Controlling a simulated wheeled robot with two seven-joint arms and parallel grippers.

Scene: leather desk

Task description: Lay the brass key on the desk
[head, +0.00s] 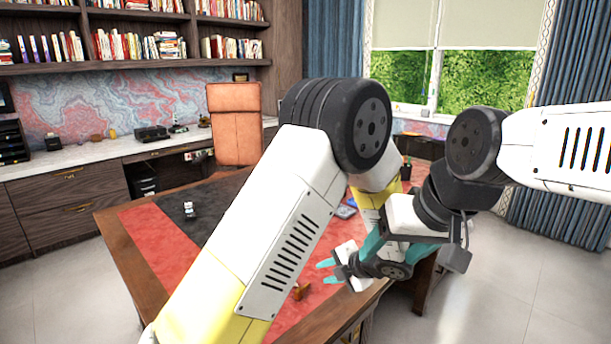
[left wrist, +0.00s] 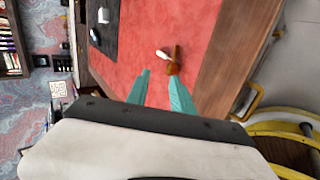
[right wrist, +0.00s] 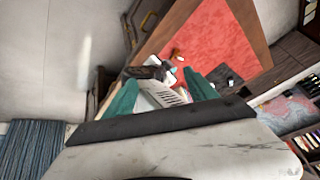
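I cannot make out the brass key for certain. A small orange-brown thing (head: 301,291) with an upright part stands on the red desk top (head: 290,318) near its edge. In the left wrist view the brown thing (left wrist: 173,68) has a pale piece (left wrist: 162,55) beside it; I cannot tell whether they are one object. My left gripper (head: 327,273) is open beside this thing, and its fingers (left wrist: 161,92) show nothing between them. My right gripper (head: 392,246) is open behind my left wrist. In the right wrist view its fingers (right wrist: 163,94) have parts of my left arm beyond them.
A small dark-and-white object (head: 189,210) stands on the desk's black strip. A blue-grey item (head: 345,209) lies farther back. An orange chair (head: 236,125) stands behind the desk. My two arms are close together. The red surface between has free room.

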